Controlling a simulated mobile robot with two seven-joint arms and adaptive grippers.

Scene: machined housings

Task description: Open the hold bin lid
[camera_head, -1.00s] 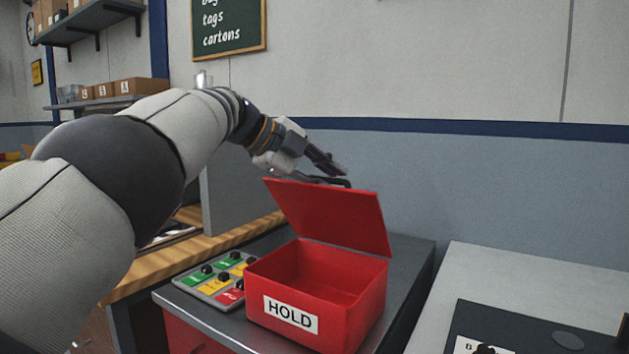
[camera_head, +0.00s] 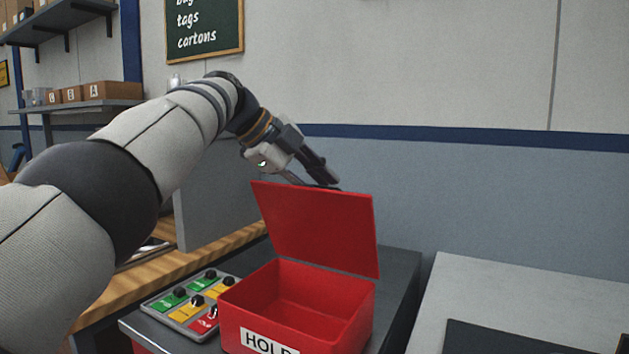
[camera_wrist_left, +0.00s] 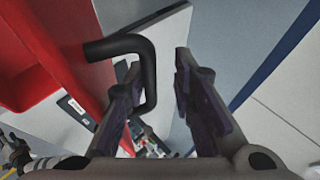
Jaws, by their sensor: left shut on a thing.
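The red hold bin (camera_head: 297,300) stands on a dark counter with a white HOLD label (camera_head: 268,343) on its front. Its red lid (camera_head: 318,225) is raised and stands steeply up from the back edge, so the empty-looking inside shows. My left gripper (camera_head: 325,180) is at the top edge of the lid, partly behind it. In the left wrist view, the black bar handle (camera_wrist_left: 120,45) projects from the red lid (camera_wrist_left: 75,60), and one finger of my left gripper (camera_wrist_left: 158,75) reaches through its loop. My right gripper is out of view.
A button panel (camera_head: 190,303) with green, yellow and red keys lies left of the bin. A wooden bench (camera_head: 190,252) runs behind it. A pale table (camera_head: 500,290) with a dark mat (camera_head: 500,340) stands at right. A wall is behind the bin.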

